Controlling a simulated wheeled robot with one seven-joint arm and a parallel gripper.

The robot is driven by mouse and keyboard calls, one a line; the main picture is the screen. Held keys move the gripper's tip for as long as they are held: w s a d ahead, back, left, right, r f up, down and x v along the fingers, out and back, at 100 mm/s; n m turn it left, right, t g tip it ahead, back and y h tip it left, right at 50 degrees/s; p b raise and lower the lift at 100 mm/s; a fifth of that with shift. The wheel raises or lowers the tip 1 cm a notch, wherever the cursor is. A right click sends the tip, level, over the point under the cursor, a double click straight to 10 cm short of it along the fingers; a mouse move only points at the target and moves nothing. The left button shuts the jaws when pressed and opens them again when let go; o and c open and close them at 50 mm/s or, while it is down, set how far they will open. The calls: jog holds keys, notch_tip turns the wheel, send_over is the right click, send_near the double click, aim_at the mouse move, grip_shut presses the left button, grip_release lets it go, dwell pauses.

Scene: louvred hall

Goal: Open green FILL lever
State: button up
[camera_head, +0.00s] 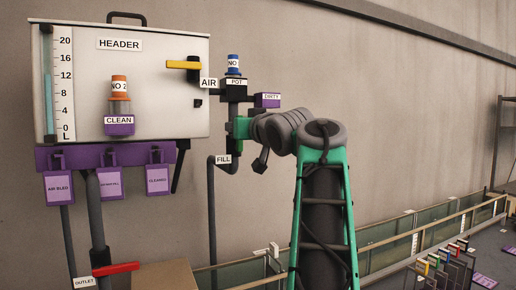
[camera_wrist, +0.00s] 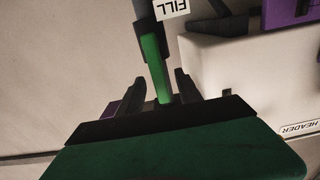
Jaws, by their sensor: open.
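The green FILL lever (camera_wrist: 155,62) is in the wrist view, running down from a dark pipe fitting beside the white FILL label (camera_wrist: 171,8), which appears upside down. My gripper (camera_wrist: 160,84) is open, with one dark finger on each side of the lever's lower end. Gaps show between the lever and both fingers. In the head view, the FILL label (camera_head: 223,159) is on the dark pipe below the POT fitting (camera_head: 236,83). My arm reaches the pipe from the right and hides much of the lever there, so its exact angle is unclear.
The white HEADER tank (camera_head: 165,75) hangs at left with a purple rail (camera_head: 84,157) below. A yellow lever (camera_head: 183,65), a red OUTLET lever (camera_head: 116,269) and the purple DIRTY block (camera_head: 267,100) are nearby. Wall right of my arm is clear.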

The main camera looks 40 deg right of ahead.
jog(key=b+v, duration=0.1)
jog(key=v, duration=0.5)
jog(key=shift+s, duration=0.25)
jog(key=shift+a, duration=0.1)
jog(key=b+v, duration=0.1)
jog(key=v, duration=0.7)
jog(key=shift+w, duration=0.15)
jog(key=shift+c, duration=0.2)
dwell(0.3)
